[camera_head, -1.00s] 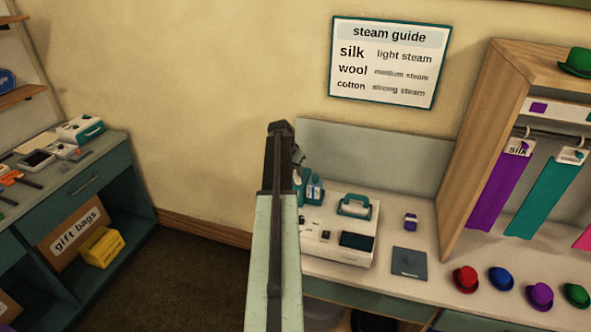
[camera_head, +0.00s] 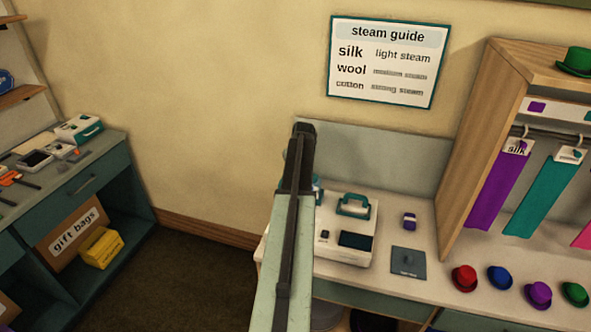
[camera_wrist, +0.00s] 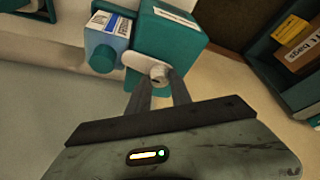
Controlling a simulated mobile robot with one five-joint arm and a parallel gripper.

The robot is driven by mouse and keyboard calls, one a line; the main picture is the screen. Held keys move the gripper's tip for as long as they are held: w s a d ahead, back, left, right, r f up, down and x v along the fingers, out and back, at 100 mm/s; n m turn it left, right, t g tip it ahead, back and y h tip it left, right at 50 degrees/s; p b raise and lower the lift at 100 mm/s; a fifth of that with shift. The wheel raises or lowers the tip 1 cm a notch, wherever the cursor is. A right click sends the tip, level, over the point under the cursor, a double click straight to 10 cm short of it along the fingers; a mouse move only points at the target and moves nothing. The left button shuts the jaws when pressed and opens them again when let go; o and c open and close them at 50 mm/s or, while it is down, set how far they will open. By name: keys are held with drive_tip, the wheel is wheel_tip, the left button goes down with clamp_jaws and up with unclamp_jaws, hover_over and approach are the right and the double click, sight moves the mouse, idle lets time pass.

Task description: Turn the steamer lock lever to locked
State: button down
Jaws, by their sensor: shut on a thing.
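In the wrist view, a teal block (camera_wrist: 172,40) with a white label on top fills the upper middle. A short pale lever (camera_wrist: 138,62) sticks out from its front face. My gripper (camera_wrist: 160,88) has its two narrow fingers closed at the lever's right end, by a round knob. The label is too blurred to read, so the lock setting cannot be told. In the head view, my gripper (camera_head: 300,140) and forearm hide the block and lever. A white machine with a teal handle (camera_head: 352,204) stands on the counter just right of my arm.
A blue-and-white bottle (camera_wrist: 105,38) with a teal cap stands left of the block, close to it. A grey pad (camera_head: 408,263), a small purple-banded jar (camera_head: 410,221) and several hats lie further right. A wooden rack (camera_head: 470,150) holds hanging cloths.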

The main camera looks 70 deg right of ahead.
drive_tip(key=shift+s+n+y, duration=0.1)
drive_tip(key=shift+n+y, duration=0.2)
drive_tip(key=shift+n, duration=0.8)
drive_tip(key=shift+t, duration=0.3)
drive_tip(key=c, duration=1.2)
unclamp_jaws()
drive_tip(key=p+v, duration=0.7)
drive_tip(key=shift+s+r, duration=0.15)
drive_tip(key=shift+r, duration=0.15)
